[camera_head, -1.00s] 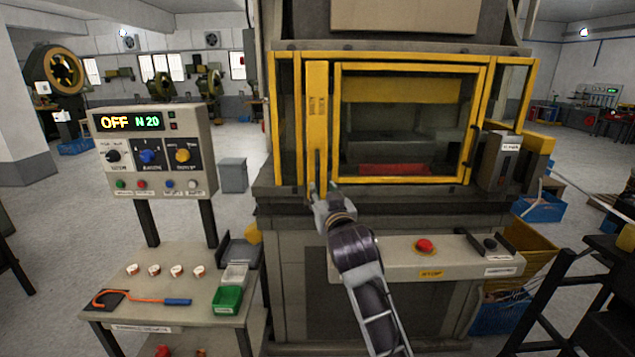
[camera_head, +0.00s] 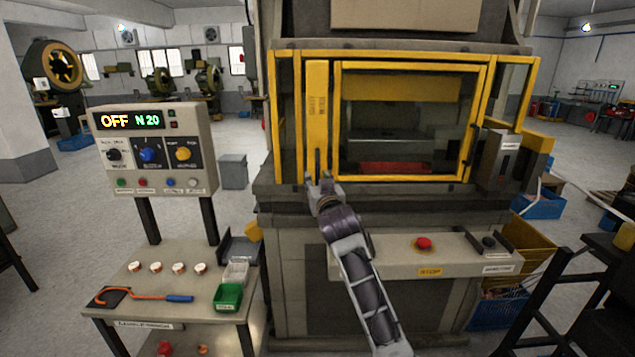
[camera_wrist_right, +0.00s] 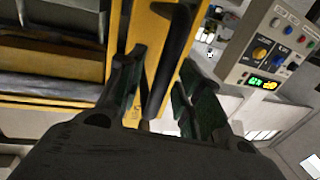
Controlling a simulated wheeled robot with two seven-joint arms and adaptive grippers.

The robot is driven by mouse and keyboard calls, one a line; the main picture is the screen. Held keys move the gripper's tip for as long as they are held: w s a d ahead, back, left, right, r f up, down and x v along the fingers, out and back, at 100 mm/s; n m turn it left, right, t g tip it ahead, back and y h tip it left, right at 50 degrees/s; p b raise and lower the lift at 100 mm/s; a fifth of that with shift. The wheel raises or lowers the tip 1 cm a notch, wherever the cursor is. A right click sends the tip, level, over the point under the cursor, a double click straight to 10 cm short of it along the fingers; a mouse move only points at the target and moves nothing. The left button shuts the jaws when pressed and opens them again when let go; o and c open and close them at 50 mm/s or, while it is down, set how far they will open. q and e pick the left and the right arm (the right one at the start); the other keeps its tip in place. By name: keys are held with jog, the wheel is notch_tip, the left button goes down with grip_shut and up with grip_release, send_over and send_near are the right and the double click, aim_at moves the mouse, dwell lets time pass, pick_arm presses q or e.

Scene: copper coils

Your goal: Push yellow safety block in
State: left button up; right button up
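The yellow safety block (camera_head: 317,95) is a tall upright yellow bar with dark lettering at the left of the press's yellow guard frame. A dark vertical handle (camera_head: 317,160) shows on its lower part. My right gripper (camera_head: 324,181) is at the lower end of the block, pointing at the press. In the right wrist view the gripper's two dark fingers (camera_wrist_right: 160,92) are apart, with the yellow block (camera_wrist_right: 144,75) and its black handle (camera_wrist_right: 174,60) showing between and beyond them. Contact with the handle cannot be told. My left gripper is not in view.
The yellow-framed guard window (camera_head: 410,66) is right of the block. Below it is a ledge with a red button (camera_head: 423,243). A control panel (camera_head: 150,150) reading OFF stands at left, above a small table (camera_head: 190,255) with an orange hook tool (camera_head: 140,297).

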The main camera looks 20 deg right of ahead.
dwell(0.3)
grip_shut()
jog(key=shift+w, duration=0.15)
